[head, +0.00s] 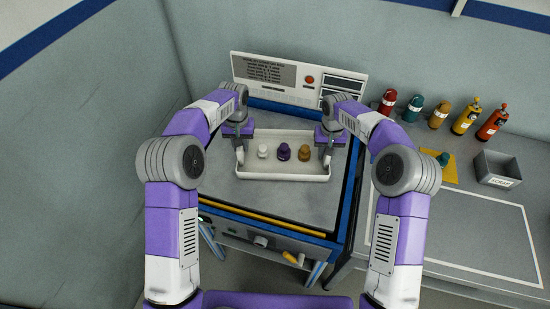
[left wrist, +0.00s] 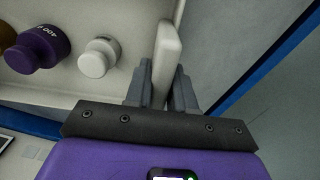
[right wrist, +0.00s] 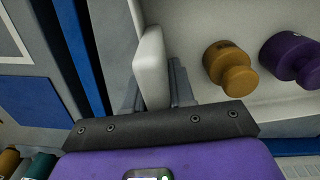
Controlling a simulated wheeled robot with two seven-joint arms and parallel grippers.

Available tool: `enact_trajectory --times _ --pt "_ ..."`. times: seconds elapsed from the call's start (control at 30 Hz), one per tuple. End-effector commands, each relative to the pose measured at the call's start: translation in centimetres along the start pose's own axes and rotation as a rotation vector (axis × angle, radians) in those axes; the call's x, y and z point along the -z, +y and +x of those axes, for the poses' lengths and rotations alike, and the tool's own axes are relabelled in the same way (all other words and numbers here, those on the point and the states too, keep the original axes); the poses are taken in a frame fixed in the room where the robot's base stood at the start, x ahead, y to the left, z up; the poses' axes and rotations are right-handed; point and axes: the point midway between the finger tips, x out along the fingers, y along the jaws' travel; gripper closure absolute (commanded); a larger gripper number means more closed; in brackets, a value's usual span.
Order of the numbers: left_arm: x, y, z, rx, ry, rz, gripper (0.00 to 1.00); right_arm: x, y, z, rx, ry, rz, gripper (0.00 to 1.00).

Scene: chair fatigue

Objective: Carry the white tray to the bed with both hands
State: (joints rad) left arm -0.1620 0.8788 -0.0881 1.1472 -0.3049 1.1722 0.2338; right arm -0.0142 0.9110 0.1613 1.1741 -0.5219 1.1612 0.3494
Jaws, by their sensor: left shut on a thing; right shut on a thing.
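The white tray (head: 283,177) is level over the grey bed (head: 285,203) of the blue-edged machine. I cannot tell whether it touches the bed. A white weight (head: 263,151), a purple weight (head: 284,152) and an ochre weight (head: 305,153) stand in it. My left gripper (head: 240,154) is shut on the tray's left end wall, which shows between the fingers in the left wrist view (left wrist: 167,55). My right gripper (head: 326,156) is shut on the right end wall, which shows in the right wrist view (right wrist: 152,62).
On the right bench (head: 460,235) are several coloured bottles (head: 466,118), a grey bin (head: 497,169) and a yellow sheet (head: 437,171). A grey wall (head: 80,150) is at the left.

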Motion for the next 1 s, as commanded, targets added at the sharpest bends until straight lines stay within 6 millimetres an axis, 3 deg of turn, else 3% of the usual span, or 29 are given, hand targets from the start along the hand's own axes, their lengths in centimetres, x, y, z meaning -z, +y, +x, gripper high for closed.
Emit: enact_trajectory --times 0.03,0.2,0.57,1.0 --pt "0.0 0.0 0.2 0.000 0.000 0.000 0.73 0.0 -0.1 0.1 0.001 0.001 0.000 0.73" --pt "0.0 0.0 0.0 0.000 0.000 0.000 0.51 0.0 -0.1 0.0 0.001 0.001 0.000 0.51" --pt "0.1 0.0 -0.7 -0.001 0.003 0.000 0.51 0.0 0.0 0.0 0.000 0.000 0.000 0.51" --pt "0.1 0.0 -9.3 -0.001 0.004 0.000 0.51 0.0 0.0 0.0 0.000 0.000 0.000 0.51"
